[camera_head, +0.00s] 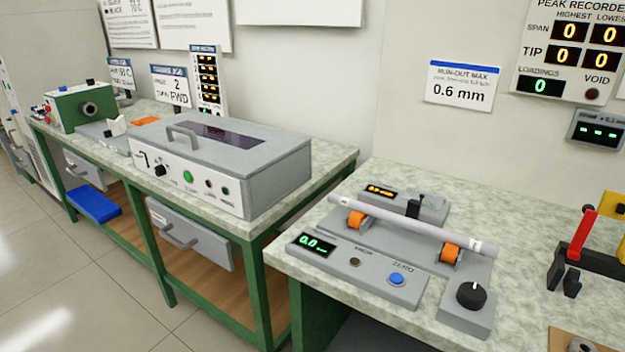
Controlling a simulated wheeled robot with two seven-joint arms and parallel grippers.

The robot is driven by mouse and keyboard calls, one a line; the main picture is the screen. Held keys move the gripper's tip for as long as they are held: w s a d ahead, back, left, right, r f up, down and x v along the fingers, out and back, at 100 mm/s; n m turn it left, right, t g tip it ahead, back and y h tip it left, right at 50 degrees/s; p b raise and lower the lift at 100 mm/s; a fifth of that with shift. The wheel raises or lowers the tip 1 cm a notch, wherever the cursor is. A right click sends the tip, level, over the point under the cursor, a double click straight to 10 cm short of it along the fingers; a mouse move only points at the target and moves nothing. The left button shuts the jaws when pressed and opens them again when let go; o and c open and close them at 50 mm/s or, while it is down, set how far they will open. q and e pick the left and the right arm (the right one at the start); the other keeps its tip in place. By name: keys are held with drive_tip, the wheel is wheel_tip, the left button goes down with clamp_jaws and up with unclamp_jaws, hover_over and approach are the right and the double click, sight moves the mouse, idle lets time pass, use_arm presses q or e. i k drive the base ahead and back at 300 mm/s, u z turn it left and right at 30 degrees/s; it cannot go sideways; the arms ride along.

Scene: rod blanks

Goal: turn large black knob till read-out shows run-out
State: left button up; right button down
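The large black knob (471,294) sits on top of a small grey box (464,321) at the front right of the near bench. A pale mark shows on the knob. A light grey rod (405,222) lies across two orange rollers (450,252) behind the long grey control panel (375,282). The panel's green read-out (313,244) appears to show 0.0. A small amber display (380,190) on a grey unit behind the rod is lit, its digits hard to read. Neither of my grippers is in view.
A blue button (397,279) is on the panel. A yellow frame (612,212) with a red lever (582,234) and black parts stands at the right. A wall sign (462,84) reads run-out max 0.6 mm. A wall display (598,131) shows green dashes. A grey lidded box (222,160) stands left.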

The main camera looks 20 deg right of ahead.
sight(471, 296)
drive_tip(key=z, duration=1.5)
